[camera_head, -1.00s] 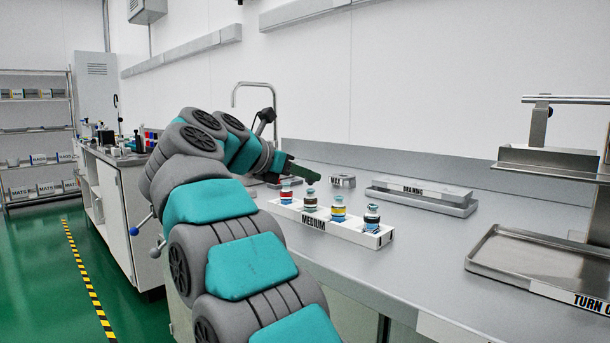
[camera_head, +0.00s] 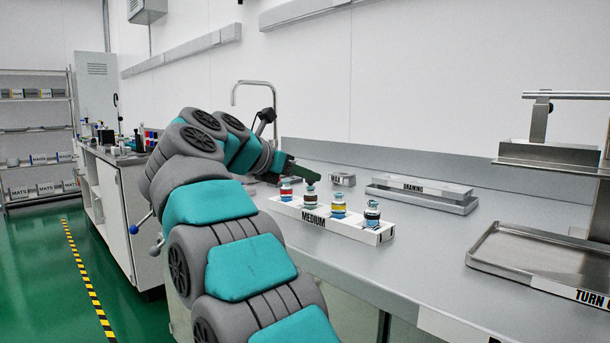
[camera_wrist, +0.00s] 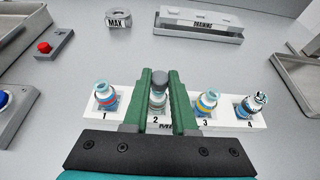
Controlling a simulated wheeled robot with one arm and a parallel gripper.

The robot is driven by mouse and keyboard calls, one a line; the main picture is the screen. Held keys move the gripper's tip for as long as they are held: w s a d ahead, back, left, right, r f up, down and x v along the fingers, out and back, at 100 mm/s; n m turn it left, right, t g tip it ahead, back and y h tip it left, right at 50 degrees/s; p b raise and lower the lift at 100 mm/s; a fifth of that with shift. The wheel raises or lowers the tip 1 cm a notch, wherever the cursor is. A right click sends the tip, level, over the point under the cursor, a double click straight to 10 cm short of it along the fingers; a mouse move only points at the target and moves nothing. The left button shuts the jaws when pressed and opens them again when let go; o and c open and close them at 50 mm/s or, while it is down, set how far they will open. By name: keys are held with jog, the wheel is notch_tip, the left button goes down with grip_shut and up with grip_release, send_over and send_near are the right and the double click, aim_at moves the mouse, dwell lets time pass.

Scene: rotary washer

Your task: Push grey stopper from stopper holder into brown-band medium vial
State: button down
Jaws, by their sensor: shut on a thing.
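The brown-band vial (camera_head: 310,198) stands upright in the second slot of the white MEDIUM rack (camera_head: 314,220). In the wrist view this vial (camera_wrist: 157,99) sits between the green fingers of my gripper (camera_wrist: 160,74), its band not clear. A round grey stopper (camera_wrist: 159,81) shows between the fingertips, over the vial's mouth. I cannot tell how deep it sits. My gripper is shut on the stopper. In the head view the gripper (camera_head: 312,174) is at the second vial, and the stopper cannot be made out there. I cannot make out the stopper holder.
Neighbouring vials (camera_wrist: 105,95) (camera_wrist: 207,102) stand close on either side, with another (camera_wrist: 250,106) in slot 4. Behind are the MAX holder (camera_head: 342,179) and DRAINING tray (camera_head: 420,198). A metal tray (camera_head: 535,265) lies right. The counter between is clear.

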jog(key=shift+f+b, duration=0.4)
dwell(0.7)
jog(key=c, duration=0.6)
grip_release()
jog(key=shift+c, duration=0.2)
